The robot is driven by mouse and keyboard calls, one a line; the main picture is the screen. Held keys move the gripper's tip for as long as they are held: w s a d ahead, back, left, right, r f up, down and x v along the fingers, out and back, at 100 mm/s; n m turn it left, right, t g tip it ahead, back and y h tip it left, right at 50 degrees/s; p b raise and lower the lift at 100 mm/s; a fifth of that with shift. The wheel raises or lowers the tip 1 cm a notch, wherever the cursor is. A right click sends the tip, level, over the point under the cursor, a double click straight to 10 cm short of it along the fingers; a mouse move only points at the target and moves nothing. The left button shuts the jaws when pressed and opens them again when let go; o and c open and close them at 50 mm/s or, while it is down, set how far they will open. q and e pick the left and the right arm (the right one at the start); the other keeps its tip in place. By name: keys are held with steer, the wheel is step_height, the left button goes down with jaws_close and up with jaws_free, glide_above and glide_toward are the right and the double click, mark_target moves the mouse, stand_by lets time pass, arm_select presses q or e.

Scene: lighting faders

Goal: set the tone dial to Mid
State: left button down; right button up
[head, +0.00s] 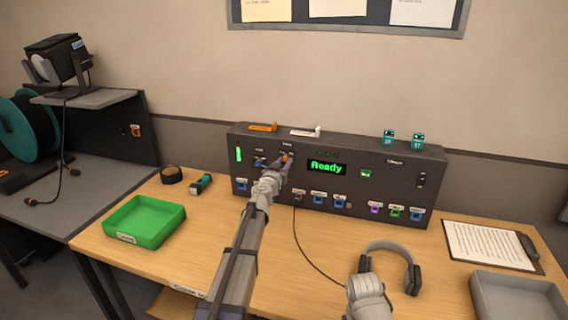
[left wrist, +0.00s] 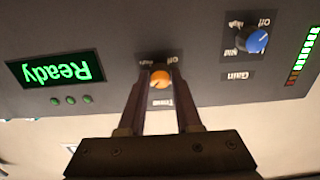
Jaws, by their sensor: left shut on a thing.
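The tone dial is an orange knob (left wrist: 160,79) under the upside-down "Tone" label in the left wrist view. In the head view a bit of its orange (head: 285,158) shows on the left half of the dark console's front. My left gripper (left wrist: 158,70) has its two fingers on either side of the knob and is shut on it. In the head view the left gripper (head: 280,165) reaches the console face, and my arm covers part of it. The position words around the dial are too small or covered to read, so its setting is unclear.
The console (head: 400,165) display (head: 326,168) reads "Ready". A blue Gain knob (left wrist: 256,41) is beside the tone dial. A green tray (head: 143,222), headphones (head: 390,250), a clipboard (head: 490,245) and a grey tray (head: 518,298) lie on the table. Part of my right arm shows at the bottom.

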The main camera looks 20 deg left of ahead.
arm_select(q)
steer(key=c, duration=0.6)
jaws_free()
steer(key=shift+s, duration=0.1)
steer(key=s, duration=0.7)
steer(key=shift+s, duration=0.35)
steer(key=shift+a, duration=0.1)
